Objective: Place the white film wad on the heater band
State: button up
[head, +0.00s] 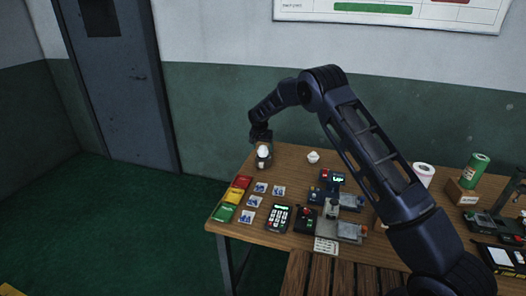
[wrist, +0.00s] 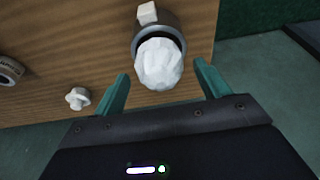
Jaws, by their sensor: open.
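The white film wad (wrist: 158,64) is a faceted white lump at the mouth of a dark grey cylinder (wrist: 172,27), which looks like the heater band. In the head view the wad (head: 263,152) shows as a white spot at the top of the grey cylinder (head: 263,163), near the table's far left corner. My gripper (wrist: 160,70) is open, with one teal finger on each side of the wad and visible gaps between. In the head view my gripper (head: 261,137) is just above the wad. How deep the wad sits in the cylinder is hidden.
The wooden table (head: 290,160) also holds a small white lobed piece (head: 313,157), photo cards (head: 254,201), red, yellow and green packets (head: 232,197), a keypad (head: 278,218) and small machines (head: 335,205). A white roll (head: 424,173) and green can (head: 474,170) stand right.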

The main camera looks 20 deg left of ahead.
jog(key=v, duration=0.8)
jog(key=shift+r, duration=0.35)
jog(key=shift+s, duration=0.15)
